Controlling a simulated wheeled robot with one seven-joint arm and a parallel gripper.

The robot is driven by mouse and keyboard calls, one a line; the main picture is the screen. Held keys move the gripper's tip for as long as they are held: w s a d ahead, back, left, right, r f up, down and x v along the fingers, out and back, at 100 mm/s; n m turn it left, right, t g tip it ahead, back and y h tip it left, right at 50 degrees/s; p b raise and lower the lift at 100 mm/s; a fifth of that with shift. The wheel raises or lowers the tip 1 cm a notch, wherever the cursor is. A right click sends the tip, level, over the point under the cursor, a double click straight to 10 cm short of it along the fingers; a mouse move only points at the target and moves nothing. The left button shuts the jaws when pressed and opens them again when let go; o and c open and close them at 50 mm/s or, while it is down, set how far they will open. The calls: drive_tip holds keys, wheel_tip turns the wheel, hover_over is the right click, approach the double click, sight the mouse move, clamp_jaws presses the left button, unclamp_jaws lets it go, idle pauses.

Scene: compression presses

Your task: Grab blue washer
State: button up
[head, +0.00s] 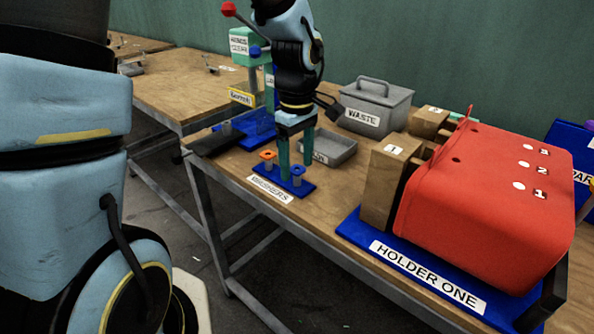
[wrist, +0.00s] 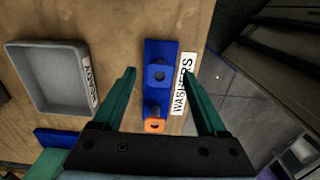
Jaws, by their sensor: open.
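The blue washer (head: 298,171) sits on a post of the blue washer stand (head: 271,188), at the table's front edge beside the WASHERS label. It also shows in the wrist view (wrist: 159,74), near the far end of the stand (wrist: 160,49). An orange washer (head: 267,155) sits on the other post and shows nearer my gripper in the wrist view (wrist: 154,125). My gripper (head: 296,173) points down over the stand, open and empty. In the wrist view its green fingertips (wrist: 160,73) lie either side of the blue washer, with gaps on both sides.
A grey tray (head: 332,147) stands just behind the stand, and a grey WASTE bin (head: 376,104) behind that. A red block (head: 490,205) on the blue HOLDER ONE base and a wooden block (head: 388,180) stand to the right. A blue press base (head: 245,130) is to the left.

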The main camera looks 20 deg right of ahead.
clamp_jaws()
idle(0.7)
